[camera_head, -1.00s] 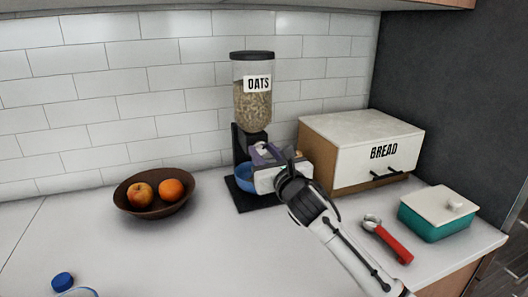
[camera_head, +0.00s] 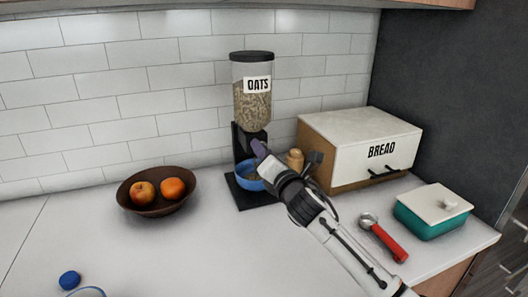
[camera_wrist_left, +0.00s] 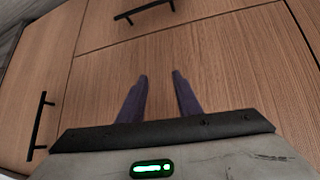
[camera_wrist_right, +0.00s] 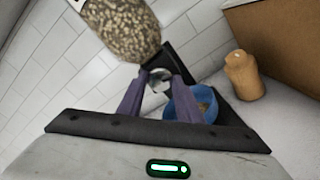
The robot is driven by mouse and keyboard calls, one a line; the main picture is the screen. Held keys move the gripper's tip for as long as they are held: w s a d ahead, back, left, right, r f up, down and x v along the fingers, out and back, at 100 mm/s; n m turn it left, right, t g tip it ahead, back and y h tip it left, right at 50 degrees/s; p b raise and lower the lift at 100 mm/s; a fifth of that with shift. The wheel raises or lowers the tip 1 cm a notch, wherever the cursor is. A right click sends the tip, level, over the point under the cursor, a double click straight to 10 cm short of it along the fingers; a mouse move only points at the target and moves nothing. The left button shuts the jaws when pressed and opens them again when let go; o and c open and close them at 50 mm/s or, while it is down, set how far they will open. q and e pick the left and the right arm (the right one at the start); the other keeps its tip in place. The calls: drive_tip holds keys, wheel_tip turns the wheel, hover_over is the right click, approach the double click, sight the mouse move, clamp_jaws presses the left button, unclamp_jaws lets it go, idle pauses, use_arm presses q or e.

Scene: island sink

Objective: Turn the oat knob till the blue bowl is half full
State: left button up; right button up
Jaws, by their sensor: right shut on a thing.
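The oat dispenser (camera_head: 252,95), labelled OATS, stands upright on a black stand against the tiled wall. Its clear hopper holds oats and also shows in the right wrist view (camera_wrist_right: 124,25). The pale oat knob (camera_wrist_right: 160,80) sits below the hopper, between the fingertips of my right gripper (camera_wrist_right: 159,82), which is shut on it. The blue bowl (camera_head: 247,175) stands under the dispenser. In the right wrist view some oats lie in the bowl (camera_wrist_right: 181,108), partly hidden by a finger; their level is hard to judge. My left gripper (camera_wrist_left: 158,76) is open and empty before wooden cabinet fronts.
A wooden shaker-like object (camera_head: 295,160) stands right of the dispenser, close to my right wrist. The bread box (camera_head: 345,180) is behind it. A red-handled tool (camera_head: 388,243) and teal container (camera_head: 428,222) lie right. A fruit bowl (camera_head: 150,207) is left. The front-left counter is mostly clear.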

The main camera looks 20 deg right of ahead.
drive_tip(key=shift+m, duration=0.9)
drive_tip(key=o, duration=1)
drive_tip(key=shift+o, duration=0.2)
drive_tip(key=s, duration=1)
drive_tip(key=shift+s+d+b, duration=0.15)
drive_tip(key=shift+b, duration=0.3)
